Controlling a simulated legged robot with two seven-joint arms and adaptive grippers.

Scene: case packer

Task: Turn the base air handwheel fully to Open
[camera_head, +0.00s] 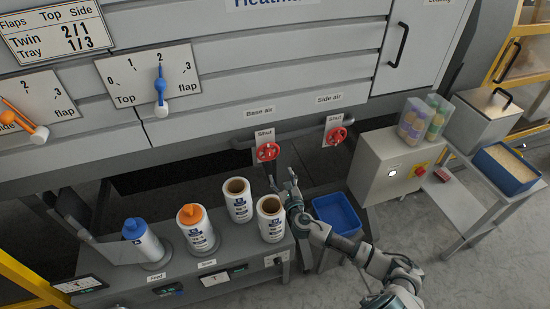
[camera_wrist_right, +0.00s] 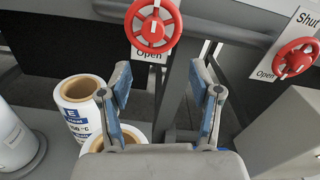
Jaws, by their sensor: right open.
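The base air handwheel (camera_head: 267,152) is red and sits below the "Base air" label, with a "Shut" plate behind its top. In the right wrist view the same wheel (camera_wrist_right: 153,26) is at the top, with "Open" printed below it. My right gripper (camera_head: 287,178) is just below and right of the wheel, apart from it. In the right wrist view its two blue-padded fingers (camera_wrist_right: 166,90) are spread, with nothing between them. My left gripper is not in view.
The side air handwheel (camera_head: 336,136) is to the right; it also shows in the wrist view (camera_wrist_right: 296,58). Rolls (camera_head: 238,201) and capped bottles (camera_head: 143,243) stand on the grey bench below. A blue bin (camera_head: 338,214) and a grey control box (camera_head: 383,163) are at the right.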

